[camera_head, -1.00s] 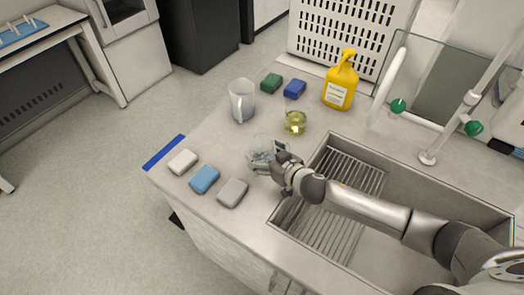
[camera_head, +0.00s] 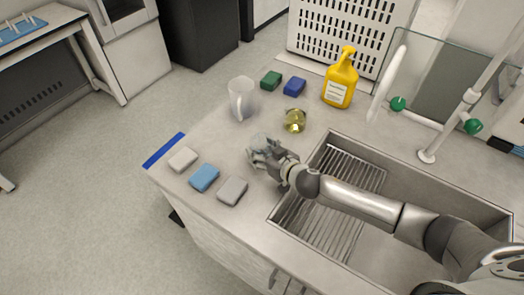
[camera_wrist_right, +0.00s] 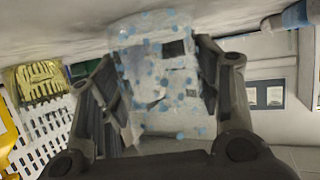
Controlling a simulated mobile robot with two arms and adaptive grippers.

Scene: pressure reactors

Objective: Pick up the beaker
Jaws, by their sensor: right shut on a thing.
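The beaker (camera_head: 259,141) is a small clear glass at the counter's middle, left of the sink, largely hidden by my right gripper (camera_head: 262,156) in the head view. In the right wrist view the beaker (camera_wrist_right: 160,75) is transparent with blue specks and sits between the two dark fingers of my right gripper (camera_wrist_right: 160,90). The fingers are shut on its sides. I cannot tell whether it touches the counter. My left gripper is not in view.
A white jug (camera_head: 241,99), a flask of yellow liquid (camera_head: 294,121) and a yellow bottle (camera_head: 340,83) stand behind. Green (camera_head: 271,80) and blue (camera_head: 294,87) blocks lie near them. White (camera_head: 183,159), light blue (camera_head: 204,177) and grey (camera_head: 232,190) blocks lie in front. The sink (camera_head: 340,190) is right.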

